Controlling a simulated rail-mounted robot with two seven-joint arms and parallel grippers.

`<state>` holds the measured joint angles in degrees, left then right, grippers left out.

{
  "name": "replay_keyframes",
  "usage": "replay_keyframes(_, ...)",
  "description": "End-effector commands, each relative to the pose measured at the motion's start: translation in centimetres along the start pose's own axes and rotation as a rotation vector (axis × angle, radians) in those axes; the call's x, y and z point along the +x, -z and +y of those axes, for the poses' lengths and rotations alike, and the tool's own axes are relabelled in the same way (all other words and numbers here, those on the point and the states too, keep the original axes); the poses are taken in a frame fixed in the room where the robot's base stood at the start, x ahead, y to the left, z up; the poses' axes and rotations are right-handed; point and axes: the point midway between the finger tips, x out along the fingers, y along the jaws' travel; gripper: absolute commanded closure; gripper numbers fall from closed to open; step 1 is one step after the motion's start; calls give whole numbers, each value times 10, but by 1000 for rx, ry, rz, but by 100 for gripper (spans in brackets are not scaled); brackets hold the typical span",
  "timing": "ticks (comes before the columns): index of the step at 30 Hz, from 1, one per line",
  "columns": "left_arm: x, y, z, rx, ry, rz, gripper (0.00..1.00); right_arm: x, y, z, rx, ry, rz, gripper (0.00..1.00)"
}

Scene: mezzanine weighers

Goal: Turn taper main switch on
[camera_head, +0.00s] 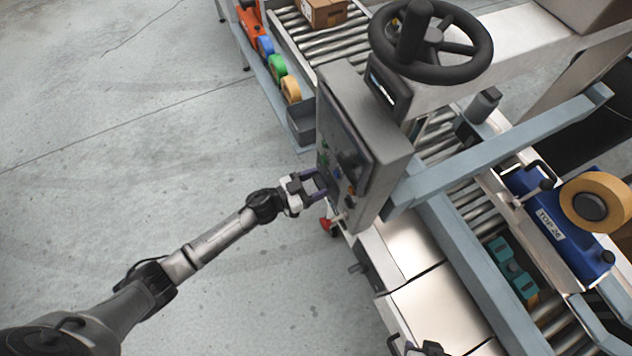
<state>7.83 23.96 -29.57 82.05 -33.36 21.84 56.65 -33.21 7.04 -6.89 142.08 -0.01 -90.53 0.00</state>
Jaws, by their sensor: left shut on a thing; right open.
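The taper's grey control box (375,150) stands at the side of the machine, its panel facing left and seen at a steep angle. Several small coloured controls sit on the panel, among them a green one (324,157). My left gripper (319,182) is at the lower part of this panel. It is shut on a small dark knob there, which appears to be the taper main switch; the fingers mostly hide it and its setting cannot be read. My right gripper (412,347) is at the bottom edge, open, partly cut off and apart from the panel.
A black handwheel (431,40) sits above the box. A red knob (326,224) is just below my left gripper. Blue-grey rails, rollers and a blue tape head (556,225) lie to the right. A carton (323,12) rests on the far rollers. The floor at left is clear.

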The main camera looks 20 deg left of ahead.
Motion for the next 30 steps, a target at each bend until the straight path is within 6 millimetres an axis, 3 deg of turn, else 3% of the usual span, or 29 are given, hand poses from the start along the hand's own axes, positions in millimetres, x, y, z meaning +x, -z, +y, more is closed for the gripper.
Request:
replay_keyframes(4,0,0,0,0,0,0,62,0,0,-1,4,3,1,57)
replay_keyframes(14,0,0,0,66,0,0,62,-1,1,-2,7,5,1,57)
replay_keyframes(30,0,-1,2,535,0,0,62,1,-1,1,-3,-2,0,57)
